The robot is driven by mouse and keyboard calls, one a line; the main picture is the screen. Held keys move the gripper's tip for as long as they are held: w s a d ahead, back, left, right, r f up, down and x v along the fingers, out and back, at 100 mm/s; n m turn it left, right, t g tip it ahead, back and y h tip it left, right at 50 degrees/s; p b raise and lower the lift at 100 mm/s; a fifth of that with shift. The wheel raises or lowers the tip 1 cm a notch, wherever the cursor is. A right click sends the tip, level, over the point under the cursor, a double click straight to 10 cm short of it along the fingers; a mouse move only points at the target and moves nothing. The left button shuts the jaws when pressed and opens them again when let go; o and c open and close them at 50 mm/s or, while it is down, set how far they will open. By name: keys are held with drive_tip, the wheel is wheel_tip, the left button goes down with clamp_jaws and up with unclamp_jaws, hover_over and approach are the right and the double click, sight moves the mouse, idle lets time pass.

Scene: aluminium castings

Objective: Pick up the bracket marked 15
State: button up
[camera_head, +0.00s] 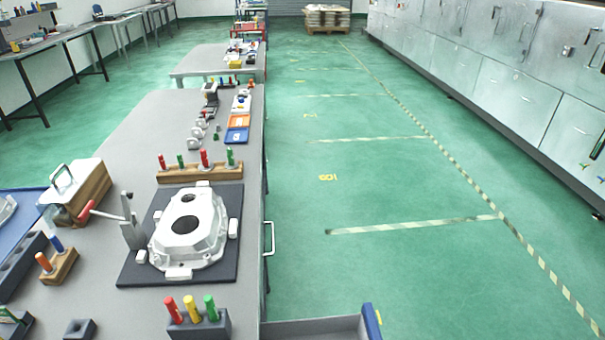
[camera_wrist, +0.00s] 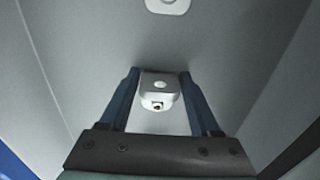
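A pale metal bracket (camera_wrist: 158,90) shows in the wrist view between the two blue fingers of my gripper (camera_wrist: 160,76). It has a rounded top with a hole and a dark opening in its front face. The fingers stand apart, one on each side of it, with narrow gaps near the tips; contact cannot be made out. A second pale casting (camera_wrist: 168,4) with a hole is partly cut off at the top edge. No number is legible on either. My gripper is out of the head view.
Grey walls (camera_wrist: 45,60) slope up on both sides in the wrist view. In the head view, an open grey drawer (camera_head: 315,328) juts out beside the workbench (camera_head: 130,130). A large casting (camera_head: 188,232) sits on a dark plate there. The green floor to the right is clear.

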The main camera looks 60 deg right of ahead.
clamp_jaws()
drive_tip(key=shift+r, duration=0.1)
